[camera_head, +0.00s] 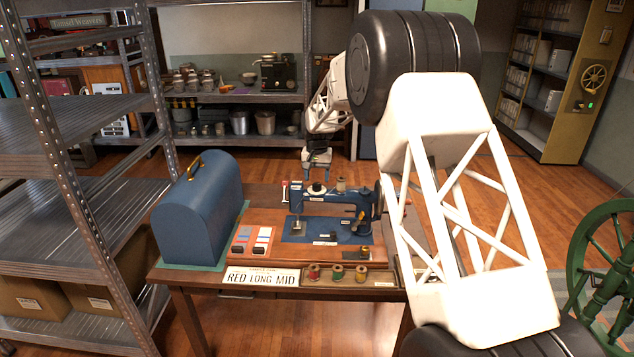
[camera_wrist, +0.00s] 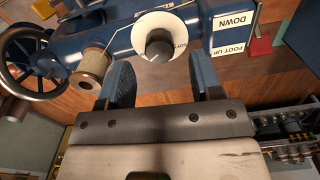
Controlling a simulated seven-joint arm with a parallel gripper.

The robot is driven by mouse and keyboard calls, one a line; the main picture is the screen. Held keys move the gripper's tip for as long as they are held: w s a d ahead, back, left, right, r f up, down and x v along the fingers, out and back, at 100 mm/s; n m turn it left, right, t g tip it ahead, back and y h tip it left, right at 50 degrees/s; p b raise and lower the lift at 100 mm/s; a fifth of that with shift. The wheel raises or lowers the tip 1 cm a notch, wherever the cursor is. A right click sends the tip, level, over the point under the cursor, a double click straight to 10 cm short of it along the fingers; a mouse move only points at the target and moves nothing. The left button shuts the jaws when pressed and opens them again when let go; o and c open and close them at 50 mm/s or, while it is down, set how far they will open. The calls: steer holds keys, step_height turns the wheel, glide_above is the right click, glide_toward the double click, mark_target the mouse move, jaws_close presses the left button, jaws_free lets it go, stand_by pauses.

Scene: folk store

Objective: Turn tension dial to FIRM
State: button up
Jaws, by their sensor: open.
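The blue sewing machine (camera_head: 335,205) stands on the wooden table. A white disc with a dark round knob, likely the tension dial (camera_wrist: 159,44), shows in the wrist view. Part of a word is printed at its right side, too small to read surely. The dial also shows on top of the machine in the head view (camera_head: 316,189). My gripper (camera_head: 317,168) is above the machine, pointing down at the dial. In the wrist view my gripper (camera_wrist: 160,72) is open, its blue finger pads on either side of the knob's line and apart from it. The dial's pointer setting cannot be read.
A thread spool (camera_wrist: 94,64) stands close beside the left finger, near the handwheel (camera_wrist: 30,65). A FOOT UP/DOWN plate (camera_wrist: 232,35) is at right. A blue domed cover (camera_head: 200,210), a card reading RED LONG MID (camera_head: 262,277) and several thread spools are on the table.

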mark_target(317, 184)
steer(key=shift+r, duration=2.35)
steer(key=shift+r, duration=0.1)
steer(key=shift+s+d+r, duration=0.2)
steer(key=shift+s+r, duration=0.05)
steer(key=s+d+r, duration=0.5)
steer(key=s, duration=0.5)
steer(key=s+d+r+t, duration=0.1)
steer(key=s+d+r, duration=0.4)
steer(key=s, duration=0.5)
steer(key=s+d+r, duration=0.5)
steer(key=s, duration=0.5)
steer(key=s+d+f, duration=0.2)
steer(key=s, duration=0.9)
steer(key=s+d+f+t, duration=0.1)
steer(key=s+d+f, duration=0.1)
steer(key=s, duration=0.9)
steer(key=s+d+f, duration=0.2)
steer(key=s+d, duration=0.1)
steer(key=s, duration=0.9)
steer(key=shift+d+n+t, duration=0.3)
steer(key=shift+d+n, duration=0.1)
steer(key=shift+s, duration=0.1)
